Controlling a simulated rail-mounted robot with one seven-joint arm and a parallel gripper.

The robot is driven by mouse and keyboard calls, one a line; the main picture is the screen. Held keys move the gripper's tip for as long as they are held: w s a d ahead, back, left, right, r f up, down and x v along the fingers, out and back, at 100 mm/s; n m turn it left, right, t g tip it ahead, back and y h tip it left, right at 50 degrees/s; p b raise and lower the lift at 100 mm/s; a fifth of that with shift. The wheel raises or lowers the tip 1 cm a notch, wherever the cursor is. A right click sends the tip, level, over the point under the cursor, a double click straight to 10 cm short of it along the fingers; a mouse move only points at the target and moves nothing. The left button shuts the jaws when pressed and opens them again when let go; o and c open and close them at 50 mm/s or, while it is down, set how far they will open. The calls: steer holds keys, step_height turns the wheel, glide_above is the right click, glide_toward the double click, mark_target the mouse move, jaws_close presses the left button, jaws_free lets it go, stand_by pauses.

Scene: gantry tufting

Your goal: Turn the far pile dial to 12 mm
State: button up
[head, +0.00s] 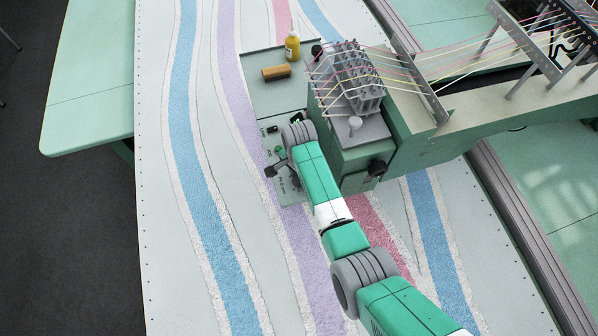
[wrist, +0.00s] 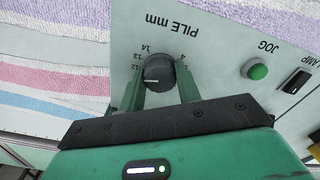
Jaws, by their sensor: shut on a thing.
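A round dark pile dial (wrist: 157,72) stands on a pale panel marked "PILE mm" in the wrist view. My gripper (wrist: 159,76) is shut on it, with one green finger on each side. A white pointer line on the dial points left in the picture, just below the printed 12. The 13 and 14 show above the 12, and a 4 is on the right. The lower part of the scale is hidden by my gripper. In the head view my gripper (head: 276,169) is down at the panel, and the dial itself is hard to make out.
A green JOG button (wrist: 257,71) and a black LAMP switch (wrist: 297,81) sit right of the dial. The tufting head (head: 362,135) with its yarns stands close right of my arm.

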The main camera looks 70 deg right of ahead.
steer(key=shift+r+m, duration=0.1)
steer(key=shift+m, duration=0.3)
steer(key=o, duration=1)
steer(key=shift+c, duration=0.2)
step_height(320, 180, up, 8)
steer(key=shift+f, duration=0.1)
